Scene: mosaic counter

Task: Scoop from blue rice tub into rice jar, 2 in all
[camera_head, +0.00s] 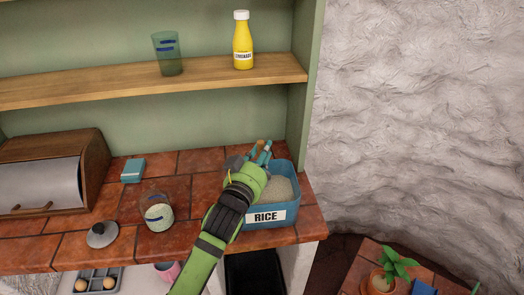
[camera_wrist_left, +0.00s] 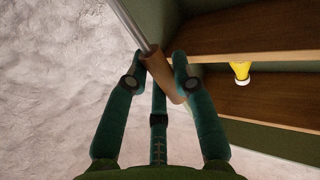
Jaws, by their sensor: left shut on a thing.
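The blue rice tub (camera_head: 257,225), labelled RICE, stands at the counter's right end with pale rice (camera_head: 282,190) in it. A clear glass jar (camera_head: 158,212) with pale contents and blue marks stands open to its left; I take it for the rice jar. My left gripper (camera_head: 262,152) is over the tub's back left part. It is shut on a wooden handle with a metal rod (camera_wrist_left: 165,78), seen between its fingers in the left wrist view; I take this for the scoop. The scoop's bowl is hidden. My right gripper is not in view.
A grey knobbed lid (camera_head: 102,235) lies left of the jar. A small blue box (camera_head: 133,170) and a wooden bread box (camera_head: 55,175) stand farther left. The shelf above holds a tinted glass (camera_head: 167,55) and a yellow bottle (camera_head: 243,45). Bare tiles lie between jar and tub.

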